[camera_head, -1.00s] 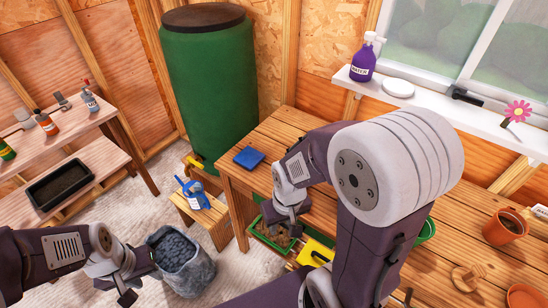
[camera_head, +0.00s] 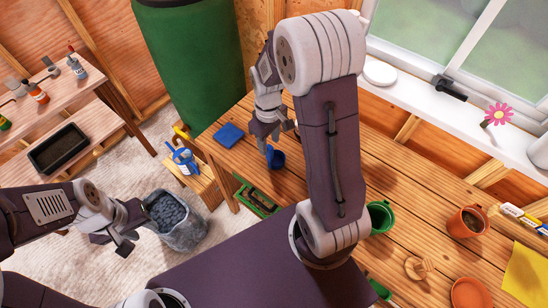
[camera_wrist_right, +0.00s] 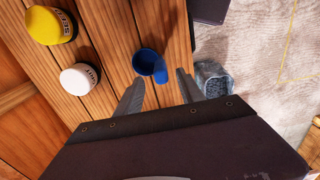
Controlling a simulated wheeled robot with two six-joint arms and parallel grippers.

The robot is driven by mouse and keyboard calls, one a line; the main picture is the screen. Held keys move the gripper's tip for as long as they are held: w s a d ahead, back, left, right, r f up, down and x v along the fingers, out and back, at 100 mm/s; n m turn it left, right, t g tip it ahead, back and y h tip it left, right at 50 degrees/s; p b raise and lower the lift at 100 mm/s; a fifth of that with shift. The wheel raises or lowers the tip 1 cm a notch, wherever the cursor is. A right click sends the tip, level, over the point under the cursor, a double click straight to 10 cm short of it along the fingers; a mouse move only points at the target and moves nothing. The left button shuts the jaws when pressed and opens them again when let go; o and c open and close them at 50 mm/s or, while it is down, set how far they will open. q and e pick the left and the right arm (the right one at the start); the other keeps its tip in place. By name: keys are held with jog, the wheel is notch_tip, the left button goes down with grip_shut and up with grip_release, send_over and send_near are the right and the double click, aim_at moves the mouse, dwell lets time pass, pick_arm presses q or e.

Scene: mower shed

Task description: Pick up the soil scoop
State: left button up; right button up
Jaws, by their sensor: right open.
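The soil scoop appears to be the small blue cup-shaped thing (camera_head: 277,159) on the wooden workbench; it also shows in the right wrist view (camera_wrist_right: 150,64). My right gripper (camera_head: 266,140) is above the bench, right by the scoop. In the right wrist view its two fingers (camera_wrist_right: 160,94) are apart and empty, with the scoop just past the tips, in line with the gap. It does not appear to be gripped. My left gripper (camera_head: 130,232) is at the lower left, over the floor near the grey bucket, with its fingers apart and nothing between them.
A blue flat thing (camera_head: 229,134) lies at the bench's left end. A green pot (camera_head: 380,216) and terracotta pot (camera_head: 467,221) stand to the right. The grey bucket (camera_head: 176,220) is on the floor.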

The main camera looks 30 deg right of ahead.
aim_at(269, 153)
notch_tip(269, 153, down, 6)
jog(key=shift+s+a+r, duration=0.1)
jog(key=shift+s, duration=0.05)
jog(key=shift+f, duration=0.2)
grip_shut()
